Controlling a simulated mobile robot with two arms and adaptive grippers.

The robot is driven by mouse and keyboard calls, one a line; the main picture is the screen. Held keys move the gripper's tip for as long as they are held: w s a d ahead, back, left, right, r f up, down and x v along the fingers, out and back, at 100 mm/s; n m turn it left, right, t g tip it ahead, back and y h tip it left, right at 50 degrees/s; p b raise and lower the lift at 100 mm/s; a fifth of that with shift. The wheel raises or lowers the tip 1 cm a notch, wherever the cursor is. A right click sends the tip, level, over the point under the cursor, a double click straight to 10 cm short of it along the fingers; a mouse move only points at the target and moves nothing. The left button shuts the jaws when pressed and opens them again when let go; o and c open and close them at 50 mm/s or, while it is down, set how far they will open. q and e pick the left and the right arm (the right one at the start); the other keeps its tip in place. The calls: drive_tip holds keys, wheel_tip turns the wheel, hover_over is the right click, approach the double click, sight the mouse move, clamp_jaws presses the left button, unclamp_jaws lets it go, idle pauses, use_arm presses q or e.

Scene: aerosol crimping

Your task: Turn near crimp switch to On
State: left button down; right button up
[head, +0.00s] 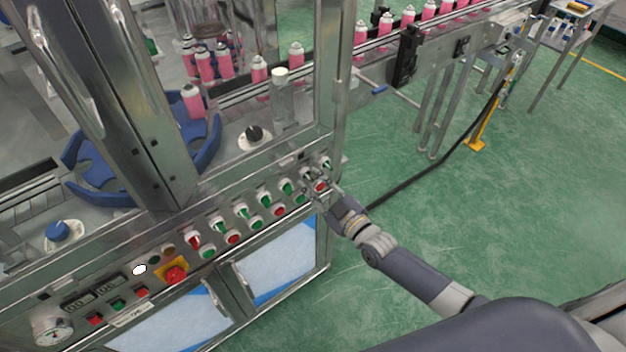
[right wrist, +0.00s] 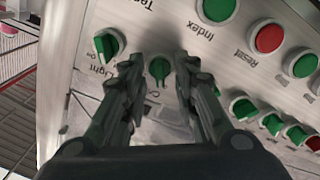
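The control panel (head: 215,232) carries a row of green rotary switches. In the right wrist view a green switch (right wrist: 159,69) sits between the two fingers of my right gripper (right wrist: 160,62). Its handle stands upright in that view; its label is mostly hidden, with only a "C" readable. In the head view my right gripper (head: 319,186) is at the right end of the panel, covering part of the switches there. Its fingers are apart, one on each side of the switch; I cannot tell whether they touch it. My left gripper is out of view.
A green switch labelled Light (right wrist: 106,45) is close beside the left finger. Green and red push buttons, including Reset (right wrist: 269,39), lie nearby. A red emergency button (head: 175,274) is lower left. Pink cans (head: 296,55) stand on the conveyor behind. Green floor is open at right.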

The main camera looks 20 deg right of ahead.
drive_tip(key=shift+w+a, duration=0.2)
drive_tip(key=shift+w, duration=0.25)
clamp_jaws()
drive_tip(key=shift+m, duration=0.3)
drive_tip(key=m+b, duration=0.1)
drive_tip(key=m, duration=0.4)
drive_tip(key=shift+f+m, duration=0.1)
drive_tip(key=shift+m, duration=0.2)
drive_tip(key=m+b, duration=0.1)
drive_tip(key=m, duration=0.4)
drive_tip(key=shift+m+b, duration=0.3)
